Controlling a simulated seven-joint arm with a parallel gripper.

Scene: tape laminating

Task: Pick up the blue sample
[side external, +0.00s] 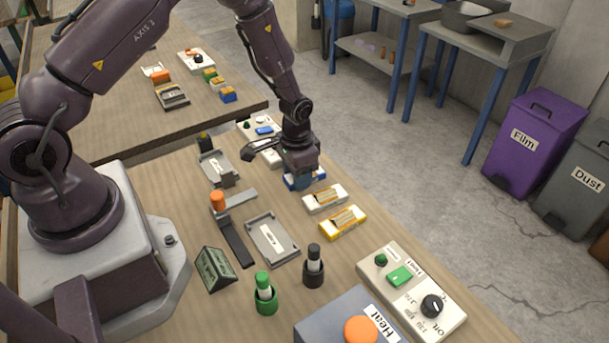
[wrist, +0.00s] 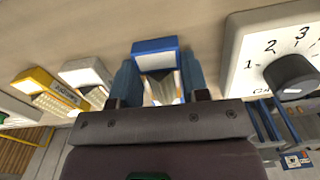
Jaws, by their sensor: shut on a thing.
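The blue sample (wrist: 156,46) is a small block with a blue and white end, seen in the wrist view between the two fingers of my gripper (wrist: 158,82). The fingers are shut on its sides. In the side view my gripper (side external: 302,176) points down at the table, and the blue sample (side external: 290,184) shows only partly beneath it. I cannot tell whether the sample touches the table. A white sample (side external: 325,198) and a yellow sample (side external: 343,222) lie in a row beside it, towards the front.
A grey tray (side external: 272,239), an orange-topped tool (side external: 218,201), green (side external: 265,295) and black (side external: 314,268) marker-like items stand nearby. A control box with a knob (side external: 432,306) and a heater box with an orange button (side external: 361,330) are at the front. A numbered dial (wrist: 290,75) is close in the wrist view.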

